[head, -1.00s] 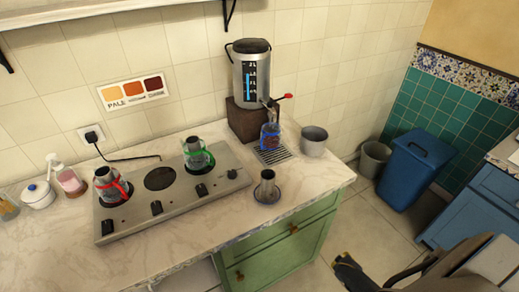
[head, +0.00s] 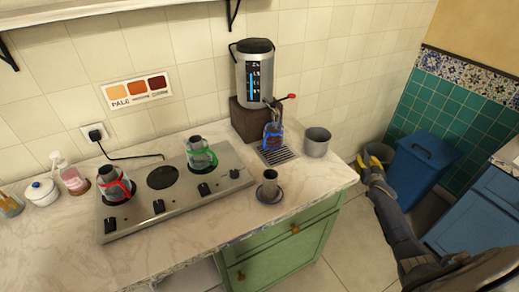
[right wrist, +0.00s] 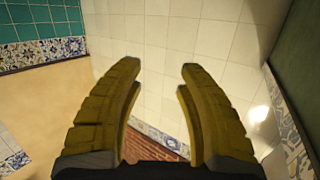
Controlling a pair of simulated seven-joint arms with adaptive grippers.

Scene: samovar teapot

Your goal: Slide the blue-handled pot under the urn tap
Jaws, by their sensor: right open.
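The blue-handled pot (head: 272,136) stands on the drip grate (head: 277,155), below the tap (head: 271,103) of the urn (head: 255,75). Whether it is exactly centred under the spout I cannot tell. The urn sits on a dark brown block (head: 247,122), and its tap has a red-tipped lever. My left gripper is not in view.
A grey metal container (head: 317,143) stands right of the grate. A small metal cup on a saucer (head: 269,200) is in front. The stove (head: 170,205) holds a red-handled pot (head: 114,184) and a green-handled pot (head: 200,154). A blue bin (head: 418,165) stands on the floor.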

